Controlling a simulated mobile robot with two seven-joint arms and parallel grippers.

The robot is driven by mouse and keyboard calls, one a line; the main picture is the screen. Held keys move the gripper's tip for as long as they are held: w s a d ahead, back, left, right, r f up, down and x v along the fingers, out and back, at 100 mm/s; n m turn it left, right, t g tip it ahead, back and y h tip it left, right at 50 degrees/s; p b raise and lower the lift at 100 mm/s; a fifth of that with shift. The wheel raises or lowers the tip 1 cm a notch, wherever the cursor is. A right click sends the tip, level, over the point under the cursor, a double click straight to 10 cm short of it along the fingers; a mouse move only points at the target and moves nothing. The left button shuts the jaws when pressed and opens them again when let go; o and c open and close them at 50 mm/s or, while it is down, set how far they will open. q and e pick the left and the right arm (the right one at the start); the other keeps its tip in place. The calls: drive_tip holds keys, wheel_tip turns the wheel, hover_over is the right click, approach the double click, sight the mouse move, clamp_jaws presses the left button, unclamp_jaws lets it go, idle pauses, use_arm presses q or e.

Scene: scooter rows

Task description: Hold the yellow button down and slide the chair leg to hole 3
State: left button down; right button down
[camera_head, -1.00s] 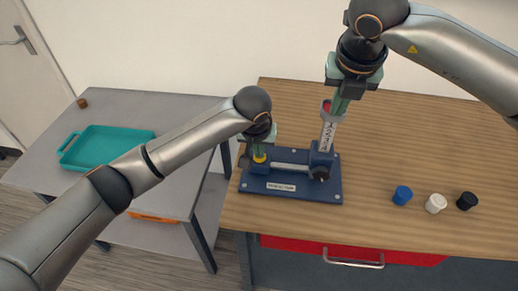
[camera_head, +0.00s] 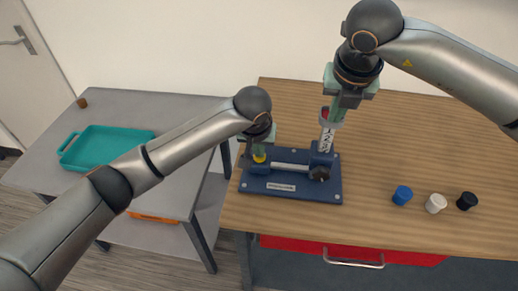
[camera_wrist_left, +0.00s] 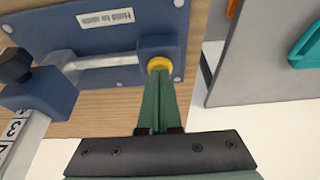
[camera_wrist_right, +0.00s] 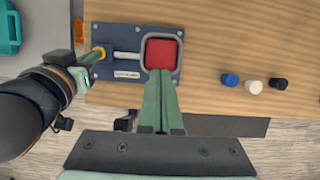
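The blue fixture (camera_head: 290,187) stands on the wooden table with the chair leg (camera_head: 327,138) upright in its right-hand sleeve. The leg is pale with printed numbers, and its red-centred top end (camera_wrist_right: 161,54) shows in the right wrist view. The yellow button (camera_wrist_left: 159,64) is at the fixture's other end. My left gripper (camera_wrist_left: 160,75) is shut, its fingertips against the button and partly covering it. My right gripper (camera_wrist_right: 160,74) has its fingers together, tips at the leg's top end; it also shows above the leg in the head view (camera_head: 337,112). The holes are not clearly visible.
A blue cap (camera_head: 402,195), a white cap (camera_head: 436,203) and a black cap (camera_head: 467,200) stand on the table right of the fixture. A black knob (camera_head: 319,173) sits on the fixture's front. A teal tray (camera_head: 105,147) is on the grey side table.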

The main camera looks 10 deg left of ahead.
sight(259, 159)
use_arm(q)
drive_tip(key=shift+f, duration=0.1)
use_arm(e)
drive_tip(key=shift+f, duration=0.4)
idle(0.4)
drive_tip(key=shift+r, duration=2.55)
use_arm(q)
wheel_tip(259, 159, up, 2)
drive_tip(key=shift+r+p, duration=0.15)
drive_tip(key=shift+p, duration=0.6)
drive_tip(key=shift+r, duration=0.35)
wheel_tip(259, 159, up, 4)
drive_tip(key=shift+r, duration=0.1)
use_arm(e)
drive_tip(key=shift+r, duration=0.65)
use_arm(q)
drive_tip(key=shift+s, duration=0.1)
use_arm(e)
drive_tip(key=shift+s, duration=0.1)
